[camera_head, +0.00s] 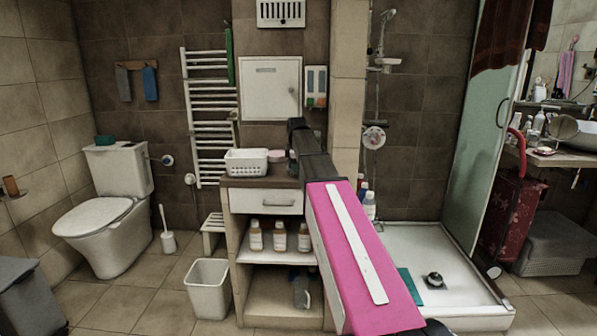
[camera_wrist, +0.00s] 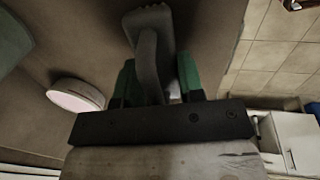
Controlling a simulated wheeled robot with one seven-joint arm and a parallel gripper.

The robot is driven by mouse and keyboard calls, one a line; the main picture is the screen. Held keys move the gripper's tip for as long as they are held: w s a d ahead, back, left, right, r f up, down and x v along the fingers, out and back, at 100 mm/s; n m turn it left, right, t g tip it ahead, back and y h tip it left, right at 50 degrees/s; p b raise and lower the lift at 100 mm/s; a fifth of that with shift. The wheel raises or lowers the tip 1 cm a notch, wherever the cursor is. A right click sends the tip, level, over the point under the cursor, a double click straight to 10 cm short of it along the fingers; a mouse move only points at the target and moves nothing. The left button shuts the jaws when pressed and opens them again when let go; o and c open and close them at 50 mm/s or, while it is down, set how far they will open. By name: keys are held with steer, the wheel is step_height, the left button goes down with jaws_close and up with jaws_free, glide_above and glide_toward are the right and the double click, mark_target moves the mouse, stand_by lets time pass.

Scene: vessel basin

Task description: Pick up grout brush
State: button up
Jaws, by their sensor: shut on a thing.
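In the wrist view, my gripper (camera_wrist: 158,78) has its two green fingers shut on a grey, angled object, which I take to be the grout brush (camera_wrist: 150,40). The brush's grey body rises between the fingers and bends toward the top of the picture. A brown surface lies behind it; I cannot tell whether the brush touches that surface. In the head view my arm reaches over the cabinet top, and I cannot make out the gripper's fingers or the brush there.
The cabinet top (camera_head: 262,183) holds a white basket (camera_head: 246,162) and a round pink-topped container (camera_head: 281,155), also in the wrist view (camera_wrist: 75,96). Bottles (camera_head: 280,237) stand on the shelf below. A white bin (camera_head: 208,289) stands on the floor. The shower tray (camera_head: 440,255) is at right.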

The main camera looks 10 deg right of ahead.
steer(key=shift+r, duration=0.5)
steer(key=r, duration=0.3)
steer(key=shift+s+a+r, duration=0.15)
steer(key=shift+a+r, duration=0.1)
steer(key=shift+r, duration=0.05)
steer(key=s+a+r, duration=0.5)
steer(key=a+r, duration=0.1)
steer(key=a, duration=0.4)
steer(key=shift+r, duration=0.2)
